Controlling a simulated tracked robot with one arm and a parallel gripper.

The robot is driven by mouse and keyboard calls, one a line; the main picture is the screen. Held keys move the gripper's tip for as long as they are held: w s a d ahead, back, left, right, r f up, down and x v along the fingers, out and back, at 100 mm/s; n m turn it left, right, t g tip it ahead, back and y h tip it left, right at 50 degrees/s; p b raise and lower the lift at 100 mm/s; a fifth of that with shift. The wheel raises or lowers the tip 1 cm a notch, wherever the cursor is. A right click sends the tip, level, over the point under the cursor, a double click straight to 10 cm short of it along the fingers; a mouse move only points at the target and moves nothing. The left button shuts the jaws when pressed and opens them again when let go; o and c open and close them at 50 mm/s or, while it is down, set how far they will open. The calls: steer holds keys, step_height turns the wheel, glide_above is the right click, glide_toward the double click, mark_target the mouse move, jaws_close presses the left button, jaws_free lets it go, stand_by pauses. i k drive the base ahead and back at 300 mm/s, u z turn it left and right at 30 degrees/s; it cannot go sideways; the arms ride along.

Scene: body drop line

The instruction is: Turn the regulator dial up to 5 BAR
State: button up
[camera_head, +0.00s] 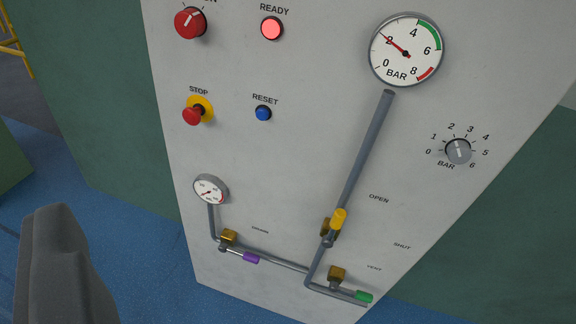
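The regulator dial (458,150) is a small grey knob at the right of the panel, with a scale from 0 to 6 marked BAR. Its white mark points up and slightly left, at about 2. The large BAR gauge (406,50) above it has a red needle at about 2, a green band around 4 to 6 and a red band near 8. One dark grey finger of my gripper (60,265) shows at the lower left, well away from the dial. The other finger is not visible, so the opening cannot be judged.
The grey panel (290,150) carries a red selector knob (190,22), a lit red READY lamp (272,28), a STOP button (195,112) and a blue RESET button (263,113).

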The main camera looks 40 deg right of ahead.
mark_target(459, 152)
steer(key=z, duration=1.15)
